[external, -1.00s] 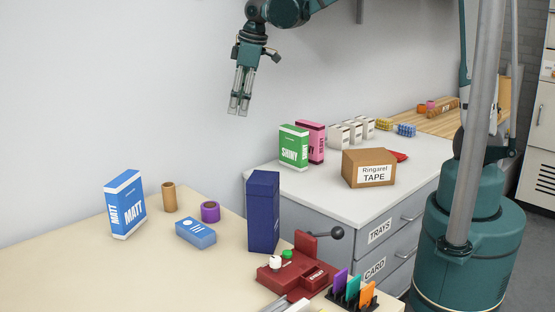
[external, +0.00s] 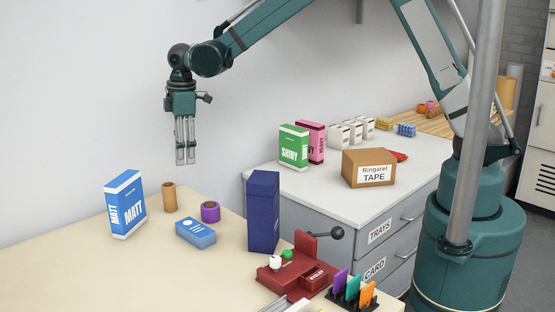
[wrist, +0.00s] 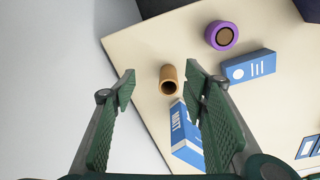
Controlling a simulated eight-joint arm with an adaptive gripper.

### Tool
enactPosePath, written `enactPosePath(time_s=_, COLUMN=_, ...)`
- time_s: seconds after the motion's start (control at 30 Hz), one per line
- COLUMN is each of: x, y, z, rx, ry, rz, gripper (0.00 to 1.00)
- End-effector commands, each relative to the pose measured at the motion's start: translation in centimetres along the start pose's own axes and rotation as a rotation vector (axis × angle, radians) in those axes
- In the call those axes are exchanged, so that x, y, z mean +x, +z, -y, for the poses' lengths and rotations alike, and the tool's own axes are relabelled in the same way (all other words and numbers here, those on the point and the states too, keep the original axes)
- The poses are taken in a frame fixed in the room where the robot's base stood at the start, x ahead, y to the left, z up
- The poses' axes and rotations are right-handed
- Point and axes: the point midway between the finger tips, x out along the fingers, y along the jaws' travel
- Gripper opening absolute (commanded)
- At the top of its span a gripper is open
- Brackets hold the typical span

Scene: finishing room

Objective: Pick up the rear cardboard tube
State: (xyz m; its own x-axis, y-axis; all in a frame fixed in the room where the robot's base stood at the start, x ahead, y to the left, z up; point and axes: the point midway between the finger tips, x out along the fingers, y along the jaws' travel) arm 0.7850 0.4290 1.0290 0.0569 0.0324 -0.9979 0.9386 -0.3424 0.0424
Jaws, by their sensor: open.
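The cardboard tube (external: 169,197) is a brown hollow cylinder standing upright near the back edge of the cream table, beside the blue MATT box. In the wrist view the tube (wrist: 168,79) shows its open top between my two fingers, further out beyond them. My gripper (external: 186,163) is open and empty, pointing down, above and slightly right of the tube in the external view. Its fingers also show in the wrist view (wrist: 160,82). Nothing hides the tube.
The blue MATT box (external: 125,205) stands left of the tube. A purple roll (external: 210,212) and a small blue box (external: 195,233) lie to its right. A tall navy box (external: 263,212) stands further right. The wall is close behind the tube.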

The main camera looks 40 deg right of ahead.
Motion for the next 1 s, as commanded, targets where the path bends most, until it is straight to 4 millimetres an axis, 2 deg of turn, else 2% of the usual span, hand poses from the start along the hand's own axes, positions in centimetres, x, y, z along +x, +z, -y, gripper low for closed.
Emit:
enactPosePath(time_s=0.03, x=1.0, y=-1.0, z=0.2, rx=-0.019, ry=-0.006, rz=0.006, gripper=0.44)
enactPosePath(time_s=0.2, x=4.0, y=-3.7, z=1.1, rx=-0.081, ry=-0.026, rz=0.027, gripper=0.44)
enactPosePath(time_s=0.4, x=6.3, y=-5.5, z=1.8, rx=-0.128, ry=-0.041, rz=0.042, gripper=0.44)
enactPosePath(time_s=1.0, x=7.5, y=-6.0, z=2.1, rx=-0.142, ry=-0.046, rz=0.047, gripper=0.44)
